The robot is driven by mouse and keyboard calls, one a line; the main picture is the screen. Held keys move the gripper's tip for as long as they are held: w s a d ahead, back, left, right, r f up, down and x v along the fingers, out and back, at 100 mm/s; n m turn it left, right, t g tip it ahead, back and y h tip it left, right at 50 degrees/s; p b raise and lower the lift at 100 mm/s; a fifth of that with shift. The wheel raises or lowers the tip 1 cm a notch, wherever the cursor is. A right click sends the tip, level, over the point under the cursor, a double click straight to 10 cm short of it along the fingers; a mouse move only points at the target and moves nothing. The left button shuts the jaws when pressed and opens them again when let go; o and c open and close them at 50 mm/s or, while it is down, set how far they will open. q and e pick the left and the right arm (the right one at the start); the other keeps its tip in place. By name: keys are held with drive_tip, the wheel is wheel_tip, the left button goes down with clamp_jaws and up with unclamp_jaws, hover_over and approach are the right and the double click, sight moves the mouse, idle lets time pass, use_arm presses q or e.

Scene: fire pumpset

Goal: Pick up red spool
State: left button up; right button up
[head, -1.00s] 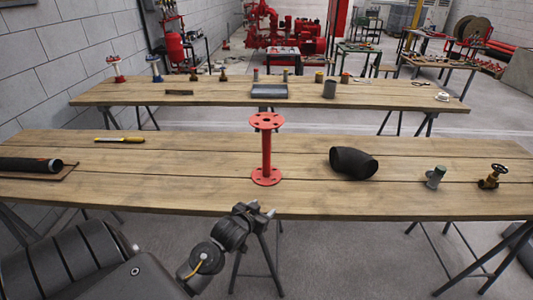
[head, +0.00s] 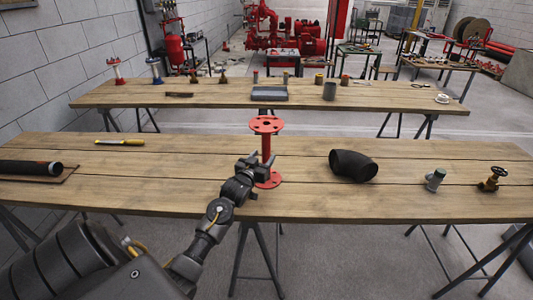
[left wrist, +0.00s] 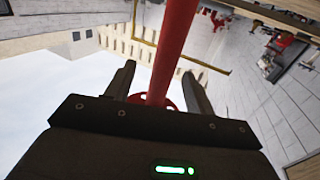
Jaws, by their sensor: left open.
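The red spool (head: 267,125), a pipe with a flange at each end, stands upright on the near wooden table (head: 205,205). My left gripper (head: 261,164) is open at the spool's near left side, at the lower part of its pipe, and hides part of it. In the left wrist view the spool's red pipe (left wrist: 175,45) runs between the two open fingers (left wrist: 158,82), with part of a flange showing behind them. I cannot tell whether the fingers touch the pipe. My right gripper is not in view.
On the near table, a black elbow (head: 353,165), a grey fitting (head: 435,179) and a brass valve (head: 491,179) lie right of the spool. A yellow-handled tool (head: 119,142) and a black pipe (head: 28,168) lie left. A second table (head: 210,95) stands behind.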

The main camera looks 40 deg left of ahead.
sight(264, 151)
use_arm(q)
drive_tip(key=shift+a+p+x, duration=0.2)
drive_tip(key=shift+p+x, duration=0.15)
drive_tip(key=shift+x, duration=1)
drive_tip(key=shift+a+p+x, duration=0.2)
drive_tip(key=shift+p+x, duration=0.1)
drive_tip(key=shift+x, duration=1.1)
drive_tip(key=shift+s+f, duration=0.1)
drive_tip(key=shift+f, duration=0.05)
clamp_jaws()
drive_tip(key=shift+a+r, duration=0.1)
drive_tip(key=shift+r, duration=0.1)
